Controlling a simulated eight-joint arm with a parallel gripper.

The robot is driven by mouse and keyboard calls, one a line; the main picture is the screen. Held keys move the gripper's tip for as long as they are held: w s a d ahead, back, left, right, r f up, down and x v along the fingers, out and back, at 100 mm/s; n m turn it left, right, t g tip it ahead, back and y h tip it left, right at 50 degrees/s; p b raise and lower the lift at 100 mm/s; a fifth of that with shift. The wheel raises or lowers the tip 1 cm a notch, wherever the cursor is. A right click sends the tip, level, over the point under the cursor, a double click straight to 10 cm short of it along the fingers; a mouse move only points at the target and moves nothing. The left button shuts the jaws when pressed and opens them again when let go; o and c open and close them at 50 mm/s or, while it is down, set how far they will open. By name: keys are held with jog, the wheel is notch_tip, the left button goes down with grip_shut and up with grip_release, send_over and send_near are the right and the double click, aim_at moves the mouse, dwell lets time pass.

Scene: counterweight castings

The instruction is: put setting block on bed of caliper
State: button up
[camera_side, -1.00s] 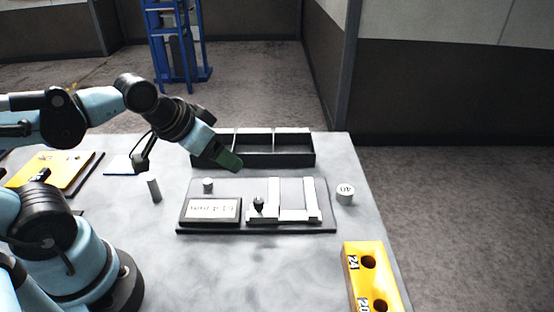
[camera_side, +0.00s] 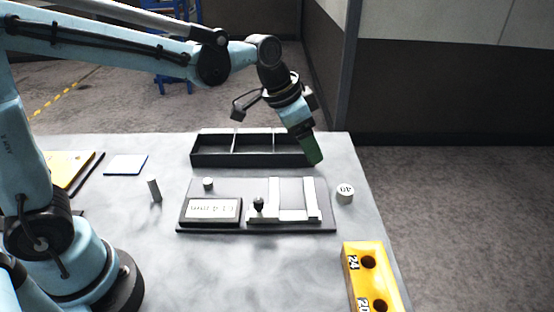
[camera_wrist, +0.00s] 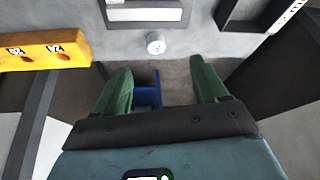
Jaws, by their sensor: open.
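The likely setting block is a short white cylinder marked 40 (camera_side: 345,193), standing on the table just right of the caliper plate; it also shows in the wrist view (camera_wrist: 155,43). The caliper (camera_side: 290,216) is a pale frame with a long bar and two jaws with a gap between them, on a dark plate (camera_side: 225,229). Its bed looks empty. A white readout (camera_side: 212,209) sits left of it. My gripper (camera_side: 314,160) has green fingers and is open and empty, above the table behind the cylinder. The wrist view shows the fingers apart (camera_wrist: 160,68).
A dark three-compartment tray (camera_side: 250,160) stands behind the plate. A yellow block with holes (camera_side: 372,275) is at the front right edge. A grey pin (camera_side: 154,190) stands left of the plate, and a small knob (camera_side: 208,184) is on the plate. The front middle is clear.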

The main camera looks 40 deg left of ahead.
jog(key=w+d+f+m, duration=0.2)
jog(key=w+d+f, duration=0.1)
jog(key=g, duration=0.1)
send_over(345, 189)
jog(key=s+a, duration=0.1)
jog(key=s, duration=0.2)
jog(key=shift+h, duration=0.3)
jog(key=f, duration=0.6)
jog(key=shift+w+a, duration=0.1)
jog(key=shift+w, duration=0.1)
jog(key=shift+w+a+x, duration=0.1)
jog(key=shift+w+x, duration=0.05)
jog(key=shift+x, duration=1.15)
jog(key=shift+w+a+x, duration=0.1)
jog(key=shift+w+x, duration=0.1)
jog(key=shift+x, duration=1.1)
jog(key=shift+c, duration=0.4)
jog(key=shift+r, duration=0.1)
grip_shut()
jog(key=shift+r, duration=0.1)
